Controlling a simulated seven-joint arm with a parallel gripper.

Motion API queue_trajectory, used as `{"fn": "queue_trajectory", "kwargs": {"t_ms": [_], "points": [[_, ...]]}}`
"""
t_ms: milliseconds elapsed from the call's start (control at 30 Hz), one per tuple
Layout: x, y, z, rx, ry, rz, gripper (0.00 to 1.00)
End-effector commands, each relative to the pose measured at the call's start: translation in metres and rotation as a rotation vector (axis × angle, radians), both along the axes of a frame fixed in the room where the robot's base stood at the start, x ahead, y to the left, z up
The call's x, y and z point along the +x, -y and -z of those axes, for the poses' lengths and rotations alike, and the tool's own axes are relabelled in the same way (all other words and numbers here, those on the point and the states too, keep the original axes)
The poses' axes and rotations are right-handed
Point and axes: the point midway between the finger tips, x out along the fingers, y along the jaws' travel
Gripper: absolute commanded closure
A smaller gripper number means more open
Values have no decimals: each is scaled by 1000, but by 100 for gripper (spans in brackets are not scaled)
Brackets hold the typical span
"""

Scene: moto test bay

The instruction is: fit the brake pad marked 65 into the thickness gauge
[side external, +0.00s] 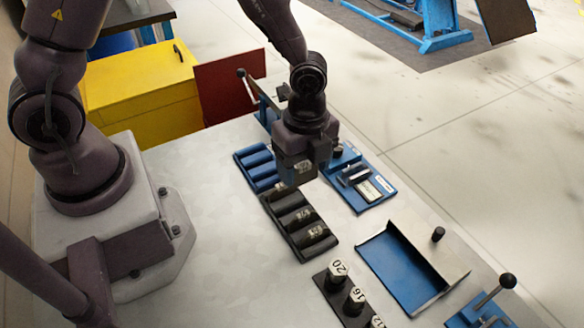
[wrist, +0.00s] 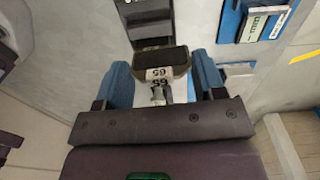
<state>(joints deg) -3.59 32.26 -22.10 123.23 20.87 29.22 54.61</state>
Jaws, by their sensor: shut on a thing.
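My gripper (side external: 298,178) is shut on the brake pad marked 65. In the wrist view the pad (wrist: 160,60) is dark, with a white label reading 65, between the two blue fingers of the gripper (wrist: 163,82). In the side view the pad is largely hidden by the gripper, which is over the far end of a black rack (side external: 325,247) holding other labelled pads. A blue fixture with a raised block and a pale label, apparently the thickness gauge (side external: 386,186), lies right of the gripper; its part also shows in the wrist view (wrist: 229,22). Pad and fixture are apart.
A blue rack (side external: 239,157) stands just left of the gripper. Nearer are an open blue tray (side external: 385,262), a black block (side external: 326,284) with numbered pieces, and a blue lever fixture (side external: 462,319). A yellow cabinet (side external: 140,85) and red panel (side external: 228,88) stand behind.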

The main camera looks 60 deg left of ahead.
Motion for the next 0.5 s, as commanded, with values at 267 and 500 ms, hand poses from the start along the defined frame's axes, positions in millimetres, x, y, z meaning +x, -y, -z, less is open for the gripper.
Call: {"fn": "queue_trajectory", "kwargs": {"t_ms": [267,500], "points": [[90,-2,18,-10,13,-22,62],[136,-11,11,9,36,-4,62]]}}
